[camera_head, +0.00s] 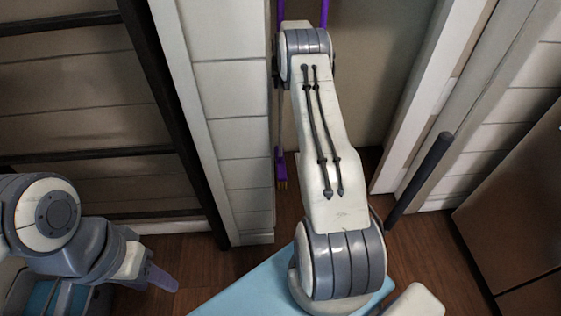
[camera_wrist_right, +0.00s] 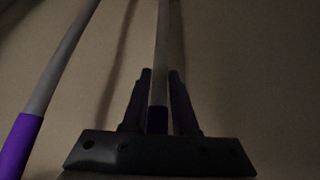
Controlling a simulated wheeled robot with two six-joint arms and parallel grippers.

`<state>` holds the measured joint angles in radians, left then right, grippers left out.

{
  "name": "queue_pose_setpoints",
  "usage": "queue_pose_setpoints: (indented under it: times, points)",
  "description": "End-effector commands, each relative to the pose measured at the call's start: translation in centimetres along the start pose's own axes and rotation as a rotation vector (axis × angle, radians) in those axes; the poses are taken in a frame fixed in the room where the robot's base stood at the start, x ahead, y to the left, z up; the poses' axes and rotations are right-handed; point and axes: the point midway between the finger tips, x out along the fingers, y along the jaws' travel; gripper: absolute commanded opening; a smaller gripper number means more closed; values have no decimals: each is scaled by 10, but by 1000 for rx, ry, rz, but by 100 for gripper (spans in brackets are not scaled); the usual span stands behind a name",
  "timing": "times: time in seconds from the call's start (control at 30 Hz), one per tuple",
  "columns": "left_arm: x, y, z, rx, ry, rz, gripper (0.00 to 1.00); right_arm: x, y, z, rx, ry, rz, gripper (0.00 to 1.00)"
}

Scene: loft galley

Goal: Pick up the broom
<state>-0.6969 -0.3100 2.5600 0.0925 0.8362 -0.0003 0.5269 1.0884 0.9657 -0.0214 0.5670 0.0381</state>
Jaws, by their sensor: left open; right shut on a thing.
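A purple broom head with light bristles (camera_head: 282,170) stands low in the niche at the centre of the head view, left of my right arm. Purple pole ends show at the top of that view, one on the left (camera_head: 281,9) and one on the right (camera_head: 324,13). In the right wrist view my right gripper (camera_wrist_right: 161,75) is shut on an upright grey pole with a purple part (camera_wrist_right: 158,118). A second pole with a purple grip (camera_wrist_right: 20,145) leans at the left. I cannot tell which pole is the broom's. My left gripper (camera_head: 155,272) is open and empty, low at the left.
A pale panelled wall (camera_head: 232,105) bounds the niche on the left, and a white frame (camera_head: 425,95) on the right. A dark rod (camera_head: 420,180) stands beside that frame. A light blue surface (camera_head: 250,290) lies below my right arm. Some wooden floor (camera_head: 205,275) is clear.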

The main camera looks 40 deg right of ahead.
Motion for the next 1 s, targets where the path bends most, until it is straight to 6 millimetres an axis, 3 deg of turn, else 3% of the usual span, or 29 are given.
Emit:
queue_pose_setpoints:
  times: [0.53,1.0]
  points:
    - [-2,0,0,0,0,0,50,-5,0,-4,0,5,0,0]
    - [-20,2,-1,0,0,0,50,-39,0,-24,0,6,0,0]
